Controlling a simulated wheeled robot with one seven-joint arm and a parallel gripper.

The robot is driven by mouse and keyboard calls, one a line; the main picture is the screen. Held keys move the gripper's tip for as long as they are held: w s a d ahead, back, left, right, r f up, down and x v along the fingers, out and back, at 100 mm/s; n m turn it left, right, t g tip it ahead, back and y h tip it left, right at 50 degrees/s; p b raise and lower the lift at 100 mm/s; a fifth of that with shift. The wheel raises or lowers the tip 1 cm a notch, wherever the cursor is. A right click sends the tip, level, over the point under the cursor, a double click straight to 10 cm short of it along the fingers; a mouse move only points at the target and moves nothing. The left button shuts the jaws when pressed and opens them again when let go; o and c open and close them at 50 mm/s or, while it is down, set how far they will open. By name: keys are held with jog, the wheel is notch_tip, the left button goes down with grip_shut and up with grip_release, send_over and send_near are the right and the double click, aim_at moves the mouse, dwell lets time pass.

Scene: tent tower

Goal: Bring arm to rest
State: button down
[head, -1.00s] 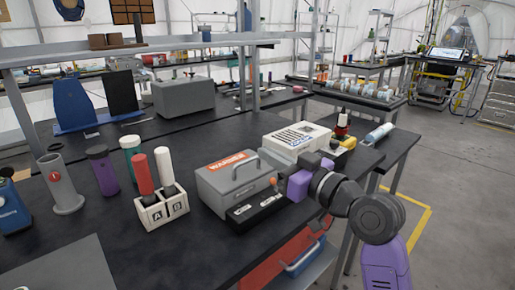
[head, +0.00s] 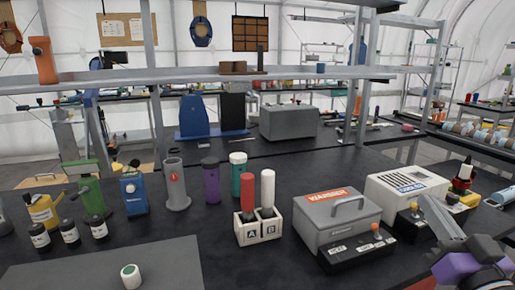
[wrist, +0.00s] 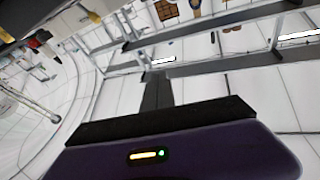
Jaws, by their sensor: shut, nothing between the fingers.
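My gripper (wrist: 157,90) shows in the wrist view as a dark finger pair, closed together and empty, above its purple body with a small lit indicator. In the head view, my purple and grey arm (head: 486,250) is folded at the lower right corner, partly cut off by the frame edge. A grey part of it reaches up in front of the bench's right end, close to the black control box (head: 357,250). From this view I cannot tell whether it touches anything. The wrist view looks tilted past shelf beams and the white tent wall.
A shelf (head: 220,75) spans above. The bench's front middle is mostly clear.

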jog(key=s+a+f+g+p, duration=0.2)
jog(key=s+a+f+p, duration=0.1)
jog(key=s, duration=0.9)
jog(key=s+a+f+n+g+p, duration=0.1)
jog(key=s+a+f, duration=0.3)
jog(key=s+f, duration=0.4)
jog(key=s+a+f+g+p, duration=0.3)
jog(key=s+a+f+p, duration=0.1)
jog(key=s, duration=1.4)
jog(key=shift+a+f+n+p, duration=0.3)
jog(key=shift+a+f+p, duration=0.05)
jog(key=shift+f, duration=0.55)
